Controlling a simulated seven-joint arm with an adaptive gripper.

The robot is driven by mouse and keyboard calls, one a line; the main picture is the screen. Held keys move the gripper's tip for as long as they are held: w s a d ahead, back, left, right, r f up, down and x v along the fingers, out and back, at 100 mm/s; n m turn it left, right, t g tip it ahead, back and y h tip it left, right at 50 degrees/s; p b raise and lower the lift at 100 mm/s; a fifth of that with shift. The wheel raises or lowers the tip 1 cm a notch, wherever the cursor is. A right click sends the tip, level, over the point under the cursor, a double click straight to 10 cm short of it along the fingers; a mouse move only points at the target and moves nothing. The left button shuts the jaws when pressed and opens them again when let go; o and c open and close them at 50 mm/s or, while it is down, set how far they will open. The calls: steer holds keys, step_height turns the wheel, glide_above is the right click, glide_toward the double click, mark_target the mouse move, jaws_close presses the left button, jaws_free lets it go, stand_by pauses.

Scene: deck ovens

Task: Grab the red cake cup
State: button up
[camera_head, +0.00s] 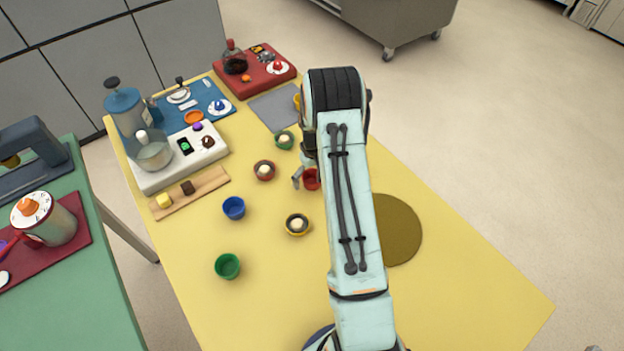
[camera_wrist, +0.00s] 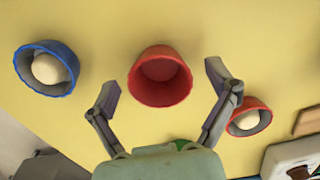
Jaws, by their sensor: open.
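The empty red cake cup (camera_wrist: 160,78) stands upright on the yellow table, in the middle of the wrist view. My gripper (camera_wrist: 164,88) is open, with one finger on each side of the cup in that view and gaps between fingers and cup. I cannot tell whether the fingertips are down at the cup's height. In the head view the red cup (camera_head: 312,180) is partly hidden by my arm, and one finger shows just left of it. Another red cup (camera_wrist: 249,117), holding a pale ball, stands close beyond the right finger.
A blue cup (camera_wrist: 47,68) with a pale ball stands left of my gripper in the wrist view. An empty blue cup (camera_head: 234,208), an empty green cup (camera_head: 228,266) and a yellow-rimmed cup (camera_head: 297,224) stand at the front.

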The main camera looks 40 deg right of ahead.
steer(key=c, duration=1)
steer(key=shift+r, duration=0.1)
steer(key=shift+c, duration=0.2)
